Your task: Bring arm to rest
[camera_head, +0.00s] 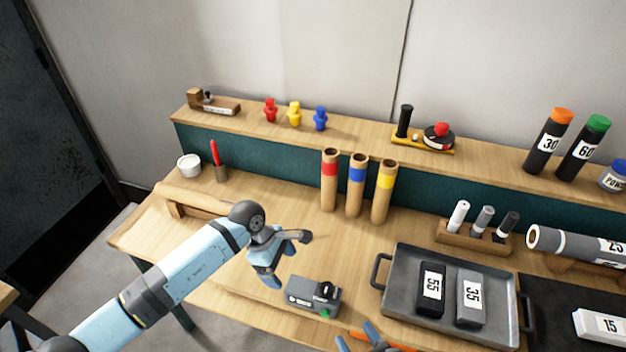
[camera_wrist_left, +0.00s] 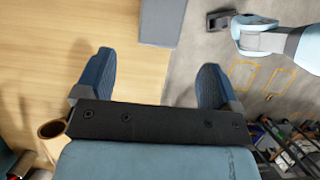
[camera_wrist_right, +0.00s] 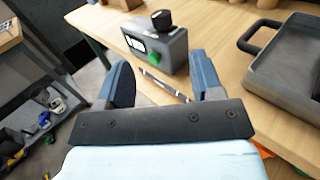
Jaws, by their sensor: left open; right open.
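My left gripper (camera_head: 285,257) is open and empty above the workbench (camera_head: 250,285), left of the three tubes. Its blue fingers also show apart in the left wrist view (camera_wrist_left: 153,82), with wood at left and grey floor at right. My right gripper (camera_head: 357,341) is open and empty at the bench's front edge, only partly in the head view. In the right wrist view its fingers (camera_wrist_right: 162,82) are apart, just in front of a grey device (camera_wrist_right: 160,50) with a black knob and a green button. That device (camera_head: 312,296) sits between the grippers in the head view.
Three cardboard tubes (camera_head: 354,188) stand behind the grippers. A grey handled tray (camera_head: 395,295) with black and grey packs labelled 55 and 35 lies at right. A wooden rack (camera_head: 470,238) holds three markers. A raised shelf (camera_head: 360,135) runs along the back.

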